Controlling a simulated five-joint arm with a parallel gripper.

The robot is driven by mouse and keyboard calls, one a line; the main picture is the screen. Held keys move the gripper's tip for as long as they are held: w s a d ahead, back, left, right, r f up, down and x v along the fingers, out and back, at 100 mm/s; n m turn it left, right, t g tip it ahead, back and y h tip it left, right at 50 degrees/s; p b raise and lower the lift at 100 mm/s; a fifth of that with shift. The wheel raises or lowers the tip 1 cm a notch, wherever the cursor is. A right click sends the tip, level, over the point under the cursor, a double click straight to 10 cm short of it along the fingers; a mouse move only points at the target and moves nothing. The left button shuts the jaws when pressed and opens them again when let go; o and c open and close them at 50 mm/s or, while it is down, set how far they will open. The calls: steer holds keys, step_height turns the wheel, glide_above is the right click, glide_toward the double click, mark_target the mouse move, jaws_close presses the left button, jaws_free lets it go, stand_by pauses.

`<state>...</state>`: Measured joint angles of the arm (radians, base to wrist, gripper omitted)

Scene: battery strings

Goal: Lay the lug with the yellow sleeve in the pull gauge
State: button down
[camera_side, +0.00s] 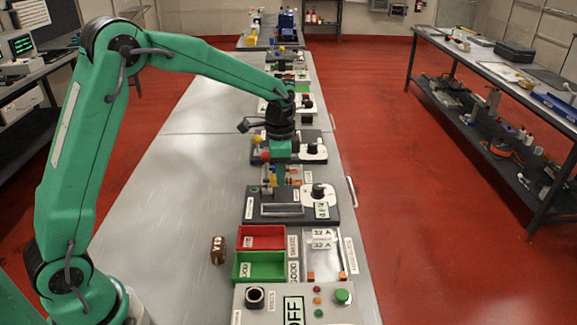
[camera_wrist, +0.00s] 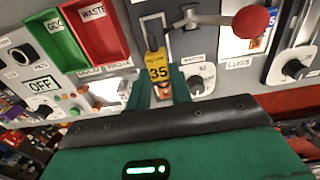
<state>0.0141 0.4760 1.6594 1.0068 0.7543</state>
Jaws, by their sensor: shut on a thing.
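My gripper (camera_wrist: 160,88) is shut on the lug with the yellow sleeve (camera_wrist: 157,73), which is marked 35. The two green fingers sit on either side of the sleeve, and a narrow dark part runs up from it in the wrist view. The lug is over a grey panel with a metal lever that ends in a red ball (camera_wrist: 250,22). I cannot tell whether the lug touches the panel, or which device is the pull gauge. In the side view my gripper (camera_side: 281,172) points down over the bench, and the lug cannot be made out there.
A red tray (camera_side: 262,231) and a green tray (camera_side: 262,281) stand nearer the side camera. A device with a round dial (camera_side: 318,191) is just in front of my gripper. A box marked OFF (camera_side: 293,308) stands at the near end. The bench's left side is mostly clear.

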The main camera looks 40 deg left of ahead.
steer(key=shift+s, duration=0.15)
steer(key=shift+f, duration=0.25)
steer(key=shift+f, duration=4.05)
steer(key=shift+f, duration=0.2)
steer(key=c, duration=1.2)
jaws_free()
steer(key=shift+o, duration=0.2)
steer(key=shift+r, duration=0.1)
step_height(320, 180, up, 6)
steer(key=shift+r, duration=0.8)
